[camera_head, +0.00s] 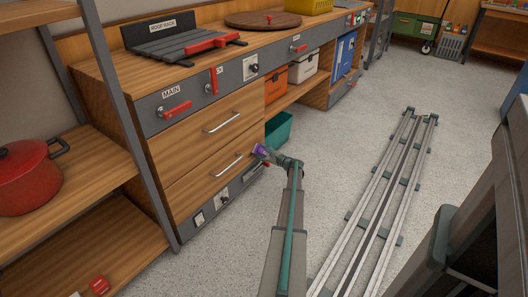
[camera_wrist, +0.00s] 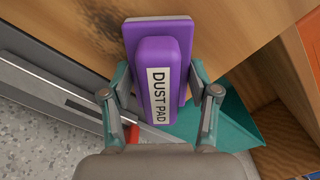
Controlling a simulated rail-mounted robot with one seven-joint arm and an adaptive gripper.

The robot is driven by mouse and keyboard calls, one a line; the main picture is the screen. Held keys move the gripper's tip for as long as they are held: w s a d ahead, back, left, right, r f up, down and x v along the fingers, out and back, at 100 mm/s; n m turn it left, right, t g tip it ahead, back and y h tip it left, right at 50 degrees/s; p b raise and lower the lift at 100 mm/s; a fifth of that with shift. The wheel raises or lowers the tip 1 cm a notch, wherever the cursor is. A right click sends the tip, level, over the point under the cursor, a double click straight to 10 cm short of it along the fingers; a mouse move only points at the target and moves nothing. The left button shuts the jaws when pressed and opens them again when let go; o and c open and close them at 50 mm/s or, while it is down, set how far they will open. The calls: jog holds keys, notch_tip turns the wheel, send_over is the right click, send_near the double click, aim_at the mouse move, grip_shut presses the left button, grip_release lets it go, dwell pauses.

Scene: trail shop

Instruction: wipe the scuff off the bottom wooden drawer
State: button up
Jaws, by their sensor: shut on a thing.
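The bottom wooden drawer (camera_head: 200,182) is shut, with a metal bar handle (camera_head: 227,166) on its front. In the wrist view, its wooden face (camera_wrist: 225,30) fills the top, and a dark, smudgy scuff (camera_wrist: 92,35) shows left of the pad. My gripper (camera_head: 264,153) is at the right end of this drawer. It is shut on the purple dust pad (camera_wrist: 160,60), gripping its sides; the pad's flat base faces the wood. The pad (camera_head: 259,149) is small in the head view. I cannot tell whether it touches the drawer. Part of the scuff may be behind the pad.
A teal bin (camera_head: 279,128) stands on the floor just right of the drawer, close to my gripper. A grey panel (camera_head: 225,199) with switches runs below the drawer. An upper drawer (camera_head: 190,135) is above. The speckled floor (camera_head: 345,130) to the right is open.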

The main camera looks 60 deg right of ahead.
aim_at(246, 159)
jog(key=shift+a, duration=3.15)
jog(key=shift+w+a+b, duration=0.15)
jog(key=shift+a+b, duration=0.3)
jog(key=shift+a, duration=1.35)
jog(key=s, duration=0.6)
jog(key=shift+s+a, duration=0.1)
jog(key=shift+s, duration=1.4)
